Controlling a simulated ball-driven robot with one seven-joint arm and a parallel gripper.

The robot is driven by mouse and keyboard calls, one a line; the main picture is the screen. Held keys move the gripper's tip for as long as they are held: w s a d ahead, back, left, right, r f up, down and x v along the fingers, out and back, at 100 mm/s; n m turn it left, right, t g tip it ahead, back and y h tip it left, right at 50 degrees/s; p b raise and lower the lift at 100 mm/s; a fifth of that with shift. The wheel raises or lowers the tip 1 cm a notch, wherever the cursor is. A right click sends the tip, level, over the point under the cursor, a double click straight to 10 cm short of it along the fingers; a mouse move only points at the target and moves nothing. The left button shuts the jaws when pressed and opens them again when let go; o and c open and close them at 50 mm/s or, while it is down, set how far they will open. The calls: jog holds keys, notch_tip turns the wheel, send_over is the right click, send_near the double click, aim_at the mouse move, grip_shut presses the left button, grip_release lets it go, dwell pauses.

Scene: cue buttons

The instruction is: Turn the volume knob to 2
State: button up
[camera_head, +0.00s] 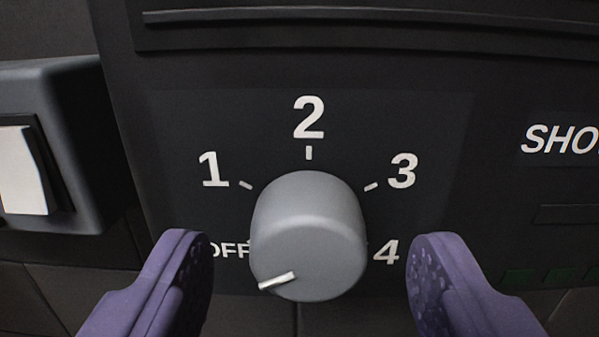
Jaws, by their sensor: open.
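The volume knob (308,225) is a grey round dial in the middle of the view, on a dark panel (420,95). Its white pointer mark (277,281) is at the lower left of its face, on the side of the OFF label (229,250). Around the knob are the labels 1 (214,169), 2 (309,117), 3 (403,171) and 4 (386,252). The 2 is straight above the knob. My gripper (308,262) is open, with one purple finger on each side of the knob. Both fingers show a gap to the knob.
A white rocker switch (25,170) in a dark grey housing (75,110) stands at the left. White letters reading "SHO" (560,139) are cut off at the right edge. A ridge (360,14) runs along the panel's top. Dim green marks (555,275) show at lower right.

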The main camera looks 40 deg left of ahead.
jog(key=shift+w+a, duration=0.45)
jog(key=shift+w, duration=0.1)
jog(key=shift+c, duration=0.3)
jog(key=c, duration=1)
